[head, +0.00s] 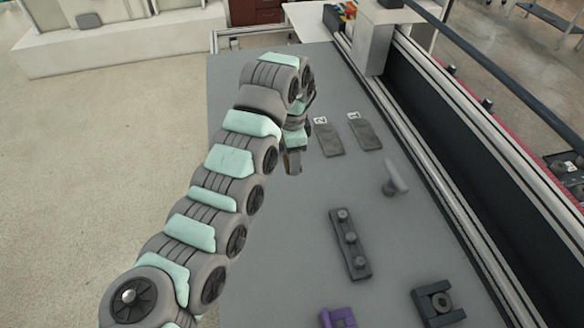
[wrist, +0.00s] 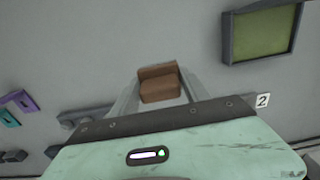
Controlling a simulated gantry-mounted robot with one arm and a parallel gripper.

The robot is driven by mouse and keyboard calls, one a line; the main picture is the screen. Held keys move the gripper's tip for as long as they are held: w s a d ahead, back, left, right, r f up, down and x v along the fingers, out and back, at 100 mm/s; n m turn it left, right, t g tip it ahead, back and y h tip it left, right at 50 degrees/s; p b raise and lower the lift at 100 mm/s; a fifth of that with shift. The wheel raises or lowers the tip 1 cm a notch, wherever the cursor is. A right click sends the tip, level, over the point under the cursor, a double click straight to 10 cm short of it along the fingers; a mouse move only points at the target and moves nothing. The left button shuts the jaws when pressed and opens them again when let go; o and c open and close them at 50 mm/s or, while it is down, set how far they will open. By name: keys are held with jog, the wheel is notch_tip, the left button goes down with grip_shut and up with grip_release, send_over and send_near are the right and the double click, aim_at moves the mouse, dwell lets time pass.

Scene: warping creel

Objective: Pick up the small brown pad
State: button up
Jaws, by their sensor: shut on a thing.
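The small brown pad (wrist: 160,88) shows in the wrist view as a brown block with a step or fold across it. It sits between the two grey fingers of my gripper (wrist: 158,84), which are shut on it. In the head view my gripper (head: 292,160) is over the grey table, left of the plate labelled 2. The pad is mostly hidden there by the gripper and arm. Its height above the table is hard to tell.
Two dark plates, labelled 2 (head: 330,139) and 1 (head: 365,134), lie right of my gripper. Nearer are a grey peg-like piece (head: 395,178), a three-knob bar (head: 350,245), a purple bracket (head: 338,318) and a dark block (head: 438,303). A rail (head: 430,150) runs along the table's right side.

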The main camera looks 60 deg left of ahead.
notch_tip(320, 180, up, 12)
jog(key=shift+r+b, duration=0.2)
jog(key=shift+b, duration=0.5)
